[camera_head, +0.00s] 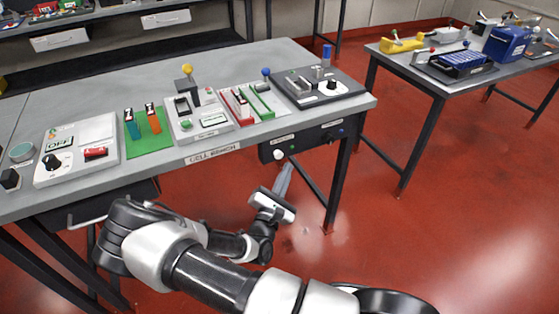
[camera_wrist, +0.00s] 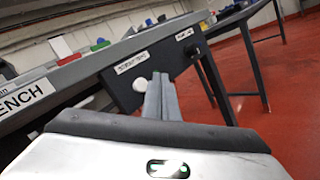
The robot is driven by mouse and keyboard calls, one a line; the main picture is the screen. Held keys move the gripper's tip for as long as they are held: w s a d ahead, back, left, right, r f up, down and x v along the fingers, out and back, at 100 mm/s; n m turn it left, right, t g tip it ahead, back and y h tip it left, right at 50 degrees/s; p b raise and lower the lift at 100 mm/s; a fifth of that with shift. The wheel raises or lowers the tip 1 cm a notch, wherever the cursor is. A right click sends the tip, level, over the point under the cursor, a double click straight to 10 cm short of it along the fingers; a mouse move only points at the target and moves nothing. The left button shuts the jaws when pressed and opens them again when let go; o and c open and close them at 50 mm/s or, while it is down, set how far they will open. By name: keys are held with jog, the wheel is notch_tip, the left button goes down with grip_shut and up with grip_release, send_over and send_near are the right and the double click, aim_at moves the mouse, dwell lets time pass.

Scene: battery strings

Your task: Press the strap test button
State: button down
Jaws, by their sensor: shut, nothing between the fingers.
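A dark panel (camera_head: 309,142) hangs under the front edge of the bench at its right end. A round white button (camera_head: 279,155) sticks out at the panel's left, under a white label too small to read surely. In the wrist view the white button (camera_wrist: 140,84) is just left of my fingertips, on the dark panel (camera_wrist: 122,95). My gripper (camera_head: 286,168) is shut and empty, its fingers pointing up at the panel just right of the button. The wrist view shows the shut fingers (camera_wrist: 160,82) overlapping the panel; I cannot tell whether they touch the button.
A darker knob (camera_wrist: 191,49) sits further right on the panel under another label. The bench (camera_head: 230,154) above carries several devices, and a dark bench leg (camera_head: 340,185) stands right of my gripper. A second table (camera_head: 440,85) stands at the right. Red floor lies open between.

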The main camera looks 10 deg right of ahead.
aim_at(279, 155)
jog(key=shift+w+a, duration=0.15)
jog(key=shift+w, duration=0.45)
jog(key=shift+w+a, duration=0.15)
jog(key=shift+w, duration=0.45)
jog(key=shift+w, duration=0.1)
dwell(1.1)
jog(key=shift+w+a, duration=0.1)
jog(key=shift+w, duration=0.2)
jog(key=shift+w+a, duration=0.2)
jog(key=shift+w, duration=0.4)
dwell(0.7)
jog(key=shift+s, duration=0.15)
jog(key=shift+s+d+p, duration=0.25)
jog(key=shift+s+p, duration=0.2)
jog(key=shift+s, duration=0.4)
jog(key=shift+s, duration=0.1)
